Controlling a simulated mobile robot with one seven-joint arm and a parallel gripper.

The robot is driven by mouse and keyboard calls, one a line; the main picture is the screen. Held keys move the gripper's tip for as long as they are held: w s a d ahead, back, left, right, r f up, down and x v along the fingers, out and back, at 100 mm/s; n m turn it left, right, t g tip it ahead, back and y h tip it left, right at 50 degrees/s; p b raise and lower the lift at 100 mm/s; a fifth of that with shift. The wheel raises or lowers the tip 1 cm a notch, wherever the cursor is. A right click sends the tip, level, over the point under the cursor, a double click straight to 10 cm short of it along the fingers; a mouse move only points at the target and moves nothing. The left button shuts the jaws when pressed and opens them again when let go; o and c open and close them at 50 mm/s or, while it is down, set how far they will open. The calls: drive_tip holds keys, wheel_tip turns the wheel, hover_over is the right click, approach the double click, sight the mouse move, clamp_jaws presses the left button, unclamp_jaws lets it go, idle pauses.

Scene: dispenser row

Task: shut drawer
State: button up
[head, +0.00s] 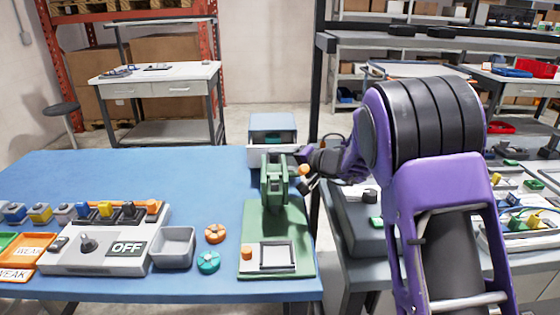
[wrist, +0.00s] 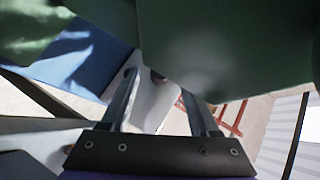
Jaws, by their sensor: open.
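A small grey drawer box (head: 273,121) stands at the back right of the blue table in the head view. Its pale drawer (head: 256,157) appears to stick out toward me, partly hidden by the green press (head: 274,185). My gripper (head: 304,176) is just right of the press's upper part, in front of the drawer box. It is open. In the wrist view my gripper (wrist: 160,88) has its two fingers apart, with a pale surface between and beyond them; I cannot tell if they touch it. A large green body, likely the press, fills the top of that view.
On the blue table (head: 120,170) lie a switch panel (head: 95,258), a grey bin (head: 174,247), an orange knob (head: 215,233) and a teal knob (head: 208,262). The table's back left is clear. A second bench with equipment stands right, behind my arm.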

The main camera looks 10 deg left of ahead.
drive_tip(key=shift+w+a+f, duration=0.1)
drive_tip(key=shift+w+a, duration=0.05)
drive_tip(key=shift+a, duration=0.1)
clamp_jaws()
idle(1.4)
